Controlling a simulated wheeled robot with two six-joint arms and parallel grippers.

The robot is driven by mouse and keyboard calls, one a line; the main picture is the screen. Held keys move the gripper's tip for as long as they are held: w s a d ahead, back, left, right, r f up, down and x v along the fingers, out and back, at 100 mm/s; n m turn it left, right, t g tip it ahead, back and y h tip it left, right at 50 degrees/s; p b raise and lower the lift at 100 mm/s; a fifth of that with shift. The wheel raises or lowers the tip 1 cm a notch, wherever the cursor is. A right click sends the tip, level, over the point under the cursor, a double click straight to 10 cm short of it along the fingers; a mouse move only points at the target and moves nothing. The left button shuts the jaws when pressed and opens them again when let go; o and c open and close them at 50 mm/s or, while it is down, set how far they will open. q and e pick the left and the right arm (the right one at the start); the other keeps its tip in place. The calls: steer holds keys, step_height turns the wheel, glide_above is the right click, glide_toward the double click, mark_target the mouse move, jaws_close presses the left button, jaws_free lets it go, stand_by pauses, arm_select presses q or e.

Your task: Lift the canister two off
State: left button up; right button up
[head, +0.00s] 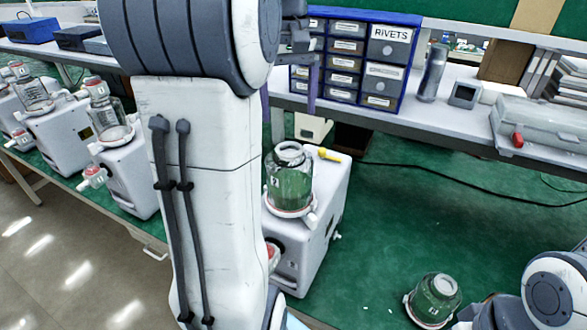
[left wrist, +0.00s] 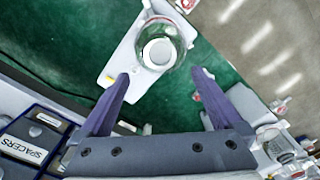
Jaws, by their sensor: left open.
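A clear glass canister (head: 290,182) with a white lid and a small label stands upright on a white pump box (head: 323,215). I cannot read the label surely. My arm hides part of the box. In the left wrist view the canister (left wrist: 163,45) shows from above on its box (left wrist: 118,72). My left gripper (head: 289,114) is open and empty above and behind the canister in the head view. In the left wrist view its two purple fingers (left wrist: 160,74) are spread wide, with the canister beyond their tips and apart from them. My right gripper is not clearly in view.
More pumps with canisters (head: 112,122) stand at the left. Another canister (head: 435,298) stands at the front right near my right arm. A drawer cabinet (head: 345,75) is on the back shelf. A black cable crosses the green surface (head: 400,235), which is largely clear at centre right.

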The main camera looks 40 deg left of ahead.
mark_target(289, 149)
arm_select(q)
step_height(289, 149, down, 4)
steer(key=shift+r, duration=0.1)
step_height(289, 149, down, 5)
steer(key=shift+s+r+p, duration=0.1)
steer(key=shift+r+p, duration=0.05)
steer(key=shift+p, duration=0.8)
steer(key=shift+f, duration=0.45)
steer(key=shift+c, duration=0.3)
jaws_close()
